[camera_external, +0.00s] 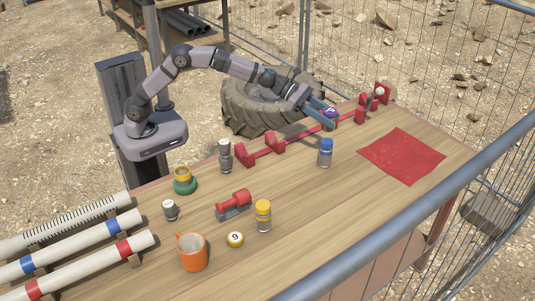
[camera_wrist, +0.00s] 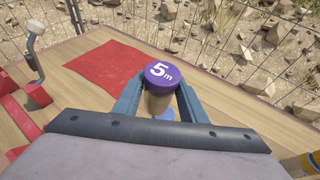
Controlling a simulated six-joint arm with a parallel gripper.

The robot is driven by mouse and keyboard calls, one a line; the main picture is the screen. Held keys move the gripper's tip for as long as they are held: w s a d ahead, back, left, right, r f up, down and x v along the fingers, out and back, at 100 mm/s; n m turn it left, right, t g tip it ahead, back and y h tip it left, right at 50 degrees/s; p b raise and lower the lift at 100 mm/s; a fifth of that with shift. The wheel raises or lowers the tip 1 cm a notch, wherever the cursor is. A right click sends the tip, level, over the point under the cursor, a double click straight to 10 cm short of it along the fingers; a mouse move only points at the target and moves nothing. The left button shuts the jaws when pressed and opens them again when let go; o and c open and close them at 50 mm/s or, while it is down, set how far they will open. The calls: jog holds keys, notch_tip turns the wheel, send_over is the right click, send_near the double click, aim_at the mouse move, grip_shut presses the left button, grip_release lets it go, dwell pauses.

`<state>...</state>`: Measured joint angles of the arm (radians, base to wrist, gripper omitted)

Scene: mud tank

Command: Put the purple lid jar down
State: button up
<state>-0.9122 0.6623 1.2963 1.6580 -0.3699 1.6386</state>
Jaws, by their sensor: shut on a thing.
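The purple lid jar (camera_wrist: 162,74) is between the fingers of my gripper (camera_wrist: 160,100) in the wrist view. In the external view the purple lid (camera_external: 330,112) shows at my gripper (camera_external: 322,116), near the table's back edge. My gripper is shut on the jar. The jar appears to be above the table, but its base is hidden. The red cloth (camera_external: 402,156) lies flat and empty to the right; it also shows in the wrist view (camera_wrist: 105,68).
A red rail fixture (camera_external: 275,145) with a lever runs along the back edge. A blue-lid jar (camera_external: 326,152) stands in front of my gripper. A yellow-lid jar (camera_external: 263,216), grey jar (camera_external: 225,156) and orange mug (camera_external: 192,254) stand further left. The wood between jars and cloth is clear.

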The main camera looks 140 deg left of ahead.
jog(key=s+a+n+g+y, duration=0.15)
jog(key=s+a, duration=0.35)
jog(key=s, duration=0.8)
jog(key=d+f+m+t+h, duration=0.2)
jog(key=d+f, duration=0.2)
jog(key=d, duration=0.2)
jog(key=shift+w+d+f+b, duration=0.1)
jog(key=shift+f+b, duration=0.1)
jog(key=shift+f, duration=2.4)
jog(key=shift+d+f+b, duration=0.1)
jog(key=shift+f+b, duration=0.1)
jog(key=shift+f, duration=2.35)
jog(key=shift+f+b, duration=0.2)
jog(key=shift+b, duration=0.15)
jog(key=o, duration=1.2)
jog(key=shift+c, duration=0.2)
jog(key=shift+r+p, duration=0.2)
jog(key=shift+p, duration=0.1)
